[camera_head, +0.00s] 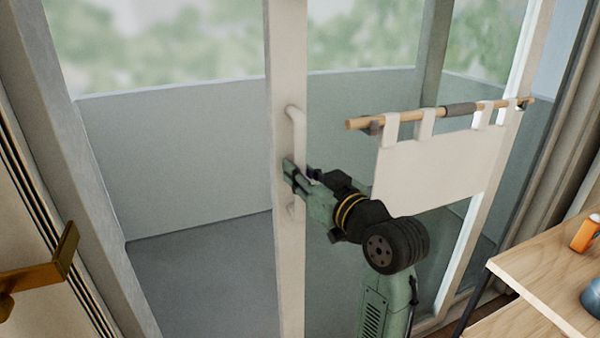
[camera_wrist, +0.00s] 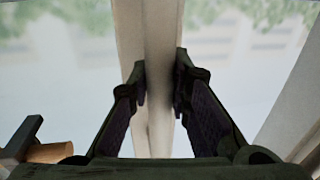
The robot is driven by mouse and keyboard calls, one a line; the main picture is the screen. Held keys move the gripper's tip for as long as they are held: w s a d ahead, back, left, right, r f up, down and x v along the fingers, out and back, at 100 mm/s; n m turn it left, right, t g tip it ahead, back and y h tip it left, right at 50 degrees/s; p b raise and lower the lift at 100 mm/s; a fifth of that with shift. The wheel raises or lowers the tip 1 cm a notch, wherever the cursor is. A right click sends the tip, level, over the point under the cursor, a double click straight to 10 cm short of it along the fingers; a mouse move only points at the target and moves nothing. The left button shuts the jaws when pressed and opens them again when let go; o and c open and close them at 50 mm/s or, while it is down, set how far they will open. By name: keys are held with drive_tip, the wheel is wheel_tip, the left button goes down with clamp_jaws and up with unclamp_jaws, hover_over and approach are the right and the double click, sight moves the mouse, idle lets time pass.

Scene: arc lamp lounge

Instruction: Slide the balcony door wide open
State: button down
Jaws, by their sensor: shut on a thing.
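The balcony door (camera_head: 284,70) has a white frame and a pale upright bar handle (camera_head: 297,125) on its left stile. A wide gap shows between this stile and the left door frame (camera_head: 65,110), so the door stands partly open. My gripper (camera_head: 300,174) is shut on the handle at about its middle, with the arm coming from the lower right. In the wrist view, the two dark fingers (camera_wrist: 160,85) stand on either side of the handle (camera_wrist: 161,40). The fingers hide part of the handle.
A cream cloth (camera_head: 430,170) hangs from a wooden rod (camera_head: 395,118) at the right. A wooden shelf table (camera_head: 545,265) with an orange item (camera_head: 585,234) stands at the lower right. A brass lever (camera_head: 45,270) juts in at the left. The balcony floor (camera_head: 205,280) looks clear.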

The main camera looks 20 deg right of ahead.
idle(0.5)
drive_tip(key=d+b, duration=0.1)
drive_tip(key=d, duration=1.3)
drive_tip(key=shift+w+b, duration=0.2)
drive_tip(key=shift+b, duration=0.2)
drive_tip(key=c, duration=1.5)
unclamp_jaws()
drive_tip(key=shift+d, duration=0.1)
drive_tip(key=shift+o, duration=0.2)
drive_tip(key=v, duration=1.2)
